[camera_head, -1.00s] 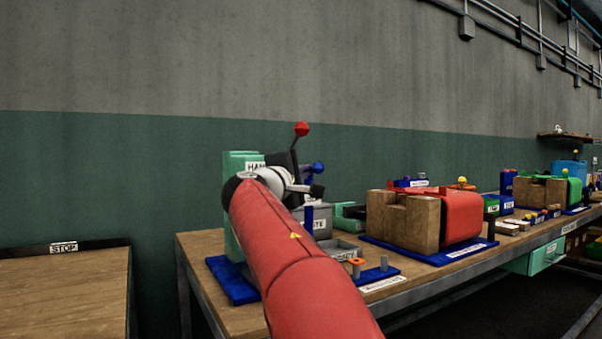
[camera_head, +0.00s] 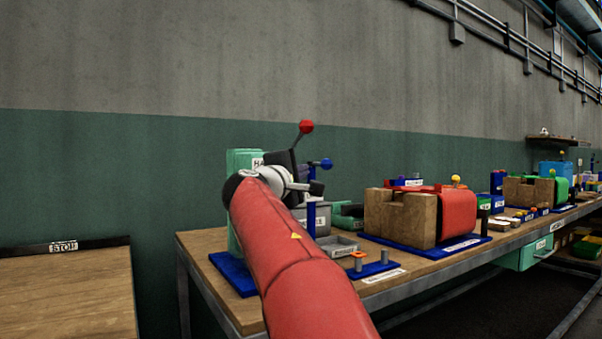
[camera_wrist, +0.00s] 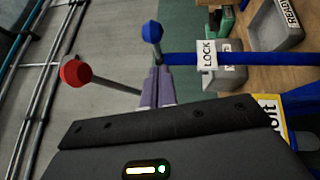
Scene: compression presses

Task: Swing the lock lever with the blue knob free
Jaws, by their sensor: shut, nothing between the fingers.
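The lock lever's blue knob (camera_head: 326,163) shows in the head view right of my wrist, above a blue post (camera_head: 311,217). In the wrist view the blue knob (camera_wrist: 152,32) stands just beyond the tips of my gripper (camera_wrist: 157,70). The fingers are together and hold nothing. Whether they touch the lever cannot be told. The blue post (camera_wrist: 240,59) with a LOCK label (camera_wrist: 207,54) runs to the right from there. A red knob (camera_head: 306,126) on a rod rises above my wrist, and it shows at left in the wrist view (camera_wrist: 75,73). My arm hides much of the green press (camera_head: 240,165).
A grey tray (camera_head: 337,250) and a small blue plate with pegs (camera_head: 383,268) lie on the bench right of my arm. A red press with wooden blocks (camera_head: 457,218) stands further right. Another wooden table (camera_head: 65,295) is at left.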

